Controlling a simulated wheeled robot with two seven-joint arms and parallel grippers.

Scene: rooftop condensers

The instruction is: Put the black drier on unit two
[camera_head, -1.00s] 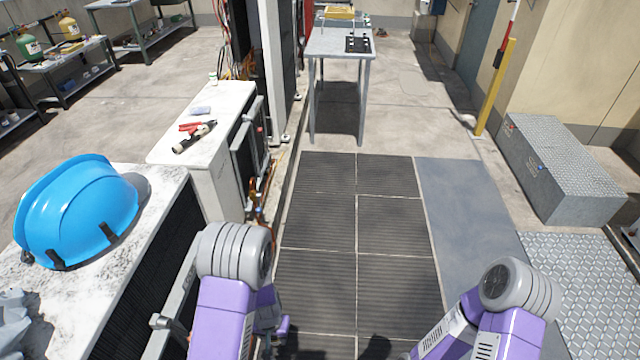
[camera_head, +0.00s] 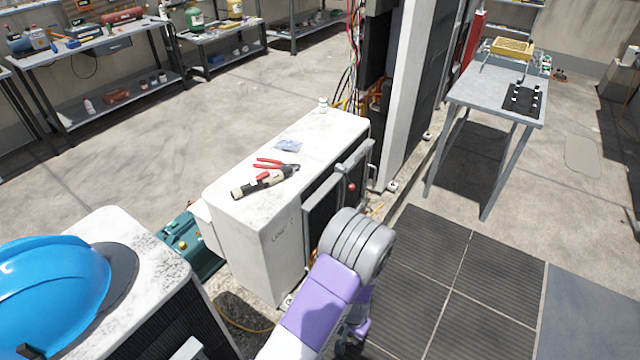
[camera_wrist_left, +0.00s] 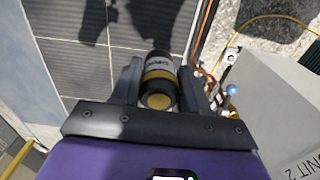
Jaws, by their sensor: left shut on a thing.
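My left gripper (camera_wrist_left: 159,82) is shut on the black drier (camera_wrist_left: 158,68), a short dark cylinder with a yellow end and a pale label, in the left wrist view. In the head view my left gripper (camera_head: 350,338) is low beside unit two, partly hidden under my arm, and the drier cannot be made out. Unit two (camera_head: 250,245) is a white condenser with a worn top and lettering on its side. Its lettered side also shows in the left wrist view (camera_wrist_left: 270,115), right of the gripper.
On unit two's top lie a dark and cream cylindrical tool (camera_head: 255,185), red-handled pliers (camera_head: 275,165), a bluish packet (camera_head: 288,145) and a small bottle (camera_head: 322,104). The top's near end is clear. A blue helmet (camera_head: 50,290) rests on the nearer unit. A grey table (camera_head: 470,92) stands right.

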